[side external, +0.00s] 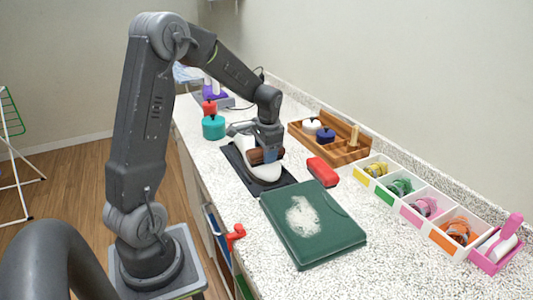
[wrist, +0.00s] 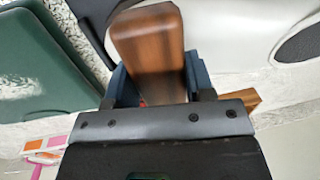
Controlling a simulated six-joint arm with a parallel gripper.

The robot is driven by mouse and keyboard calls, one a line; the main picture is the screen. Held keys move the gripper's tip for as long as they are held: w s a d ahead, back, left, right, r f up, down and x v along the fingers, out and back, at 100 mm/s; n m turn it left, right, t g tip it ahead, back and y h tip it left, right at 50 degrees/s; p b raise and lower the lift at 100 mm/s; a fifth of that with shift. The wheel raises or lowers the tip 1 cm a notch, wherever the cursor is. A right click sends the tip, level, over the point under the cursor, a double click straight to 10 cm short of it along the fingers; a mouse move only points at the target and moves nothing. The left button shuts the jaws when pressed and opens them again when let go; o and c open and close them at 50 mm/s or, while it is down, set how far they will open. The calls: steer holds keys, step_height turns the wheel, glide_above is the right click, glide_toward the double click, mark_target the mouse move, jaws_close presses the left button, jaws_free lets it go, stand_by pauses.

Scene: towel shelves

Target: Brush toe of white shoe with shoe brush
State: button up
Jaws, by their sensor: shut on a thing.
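A white shoe (side external: 232,163) lies on a dark mat (side external: 270,188) on the counter; part of it is hidden behind my gripper. My gripper (side external: 265,148) is shut on a shoe brush with a brown wooden body (side external: 258,156), at the near end of the shoe. In the wrist view the wooden brush (wrist: 148,45) sits between the blue fingers of my gripper (wrist: 155,80). The white shoe (wrist: 235,35) is right beside it, with its dark opening at the right. I cannot tell whether the bristles touch the shoe.
A green case (side external: 335,238) with a white patch lies in front of the mat. A red block (side external: 323,171) lies right of the mat. A wooden organizer (side external: 345,155) and a row of coloured bins (side external: 413,208) line the wall. Teal (side external: 213,127) and red containers stand behind.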

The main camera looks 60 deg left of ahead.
mark_target(270, 168)
steer(key=shift+s+a+f, duration=0.1)
steer(key=shift+a+f, duration=0.05)
steer(key=shift+a, duration=0.1)
steer(key=shift+c, duration=0.3)
steer(key=shift+d, duration=0.1)
steer(key=shift+s+d+f, duration=0.1)
steer(key=shift+d, duration=0.55)
steer(key=shift+d, duration=0.2)
steer(key=shift+w+d+f, duration=0.15)
steer(key=shift+w+d, duration=0.05)
steer(key=shift+d, duration=0.9)
steer(key=shift+a, duration=0.1)
steer(key=shift+a, duration=1.2)
steer(key=shift+s+a, duration=0.1)
steer(key=shift+a, duration=0.1)
